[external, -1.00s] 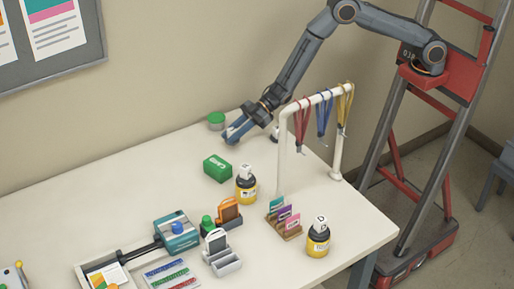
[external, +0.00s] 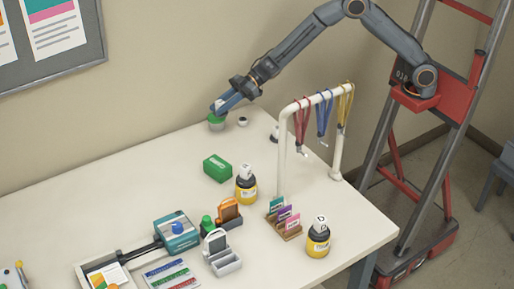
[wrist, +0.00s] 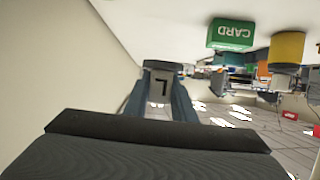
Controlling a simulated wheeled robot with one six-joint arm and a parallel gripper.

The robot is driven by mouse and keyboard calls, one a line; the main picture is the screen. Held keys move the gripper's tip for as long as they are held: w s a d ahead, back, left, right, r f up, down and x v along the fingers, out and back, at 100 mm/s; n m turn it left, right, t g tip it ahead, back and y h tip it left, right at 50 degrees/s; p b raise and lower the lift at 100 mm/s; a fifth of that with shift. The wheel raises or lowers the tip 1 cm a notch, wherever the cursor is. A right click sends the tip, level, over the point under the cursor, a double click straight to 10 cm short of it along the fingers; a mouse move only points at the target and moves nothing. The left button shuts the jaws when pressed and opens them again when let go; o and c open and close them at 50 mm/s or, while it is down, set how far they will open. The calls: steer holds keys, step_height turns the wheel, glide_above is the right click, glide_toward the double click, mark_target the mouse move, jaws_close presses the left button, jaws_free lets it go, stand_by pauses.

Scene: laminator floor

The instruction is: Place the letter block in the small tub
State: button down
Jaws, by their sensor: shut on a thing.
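The letter block (wrist: 158,88) is pale with a dark letter like an L; it shows between my gripper's fingers in the wrist view. My gripper (external: 217,107) is shut on it at the far back of the table. The small green tub (external: 216,125) is directly below the gripper in the external view. The fingers hide part of its top. The block appears just above the tub, but I cannot tell the exact gap. The tub does not show clearly in the wrist view.
A small round dark-and-white item (external: 242,121) sits right of the tub. A white rack (external: 283,150) with hanging lanyards stands further right. A green card box (external: 217,168) and a yellow bottle (external: 246,189) are nearer. The wall is close behind. The table's left back is clear.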

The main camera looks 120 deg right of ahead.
steer(key=s+d+r+h+b, duration=0.1)
steer(key=s+d+r+b, duration=0.15)
steer(key=d+b, duration=0.65)
steer(key=shift+m, duration=0.3)
steer(key=shift+s+f+b, duration=0.15)
steer(key=shift+f+b, duration=0.7)
steer(key=shift+f, duration=4.05)
steer(key=shift+f, duration=0.1)
steer(key=c, duration=1.5)
jaws_free()
steer(key=shift+f, duration=0.1)
steer(key=shift+s+d+r, duration=0.1)
steer(key=shift+s+r, duration=0.15)
steer(key=v, duration=1.1)
steer(key=shift+s+r, duration=0.15)
steer(key=shift+r, duration=0.1)
